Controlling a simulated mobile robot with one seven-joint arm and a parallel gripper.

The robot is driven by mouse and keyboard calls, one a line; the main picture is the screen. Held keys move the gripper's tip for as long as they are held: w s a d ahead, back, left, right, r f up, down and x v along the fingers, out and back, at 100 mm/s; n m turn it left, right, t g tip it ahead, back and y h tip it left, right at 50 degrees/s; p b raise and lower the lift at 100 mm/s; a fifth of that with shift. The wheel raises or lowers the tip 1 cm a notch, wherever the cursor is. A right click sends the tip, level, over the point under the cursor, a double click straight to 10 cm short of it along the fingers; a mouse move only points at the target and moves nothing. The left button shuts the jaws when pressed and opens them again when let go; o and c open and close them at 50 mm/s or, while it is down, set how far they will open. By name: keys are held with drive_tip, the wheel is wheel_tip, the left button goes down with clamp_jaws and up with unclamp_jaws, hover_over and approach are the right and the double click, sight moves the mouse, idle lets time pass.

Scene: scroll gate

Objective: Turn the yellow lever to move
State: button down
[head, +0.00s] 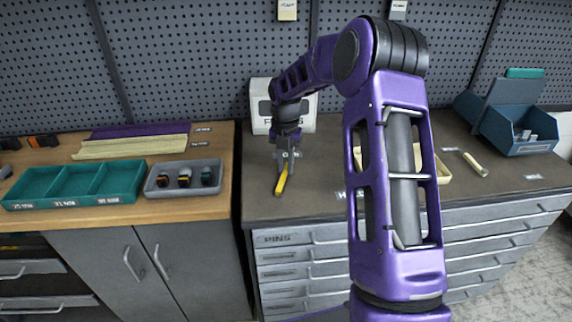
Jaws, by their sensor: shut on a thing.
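The yellow lever (281,182) shows just below my gripper, pointing down and slightly left over the front part of the dark countertop. My gripper (285,166) is shut on the lever's upper part. The white box (260,105) with dark lettering stands right behind my gripper; my wrist hides much of its front. How the lever joins the box cannot be made out.
A dark counter (330,200) with grey drawers carries a pale tray (440,170), partly behind my arm, and a blue bin (515,130) at right. The left wooden bench holds a teal tray (75,185) and a grey tray (160,191). A pegboard (190,60) closes the back.

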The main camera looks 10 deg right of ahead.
sight(285, 169)
drive_tip(key=c, duration=0.8)
unclamp_jaws()
drive_tip(key=shift+a, duration=0.1)
drive_tip(key=shift+r, duration=0.1)
wheel_tip(285, 169, up, 17)
drive_tip(key=shift+r, duration=0.15)
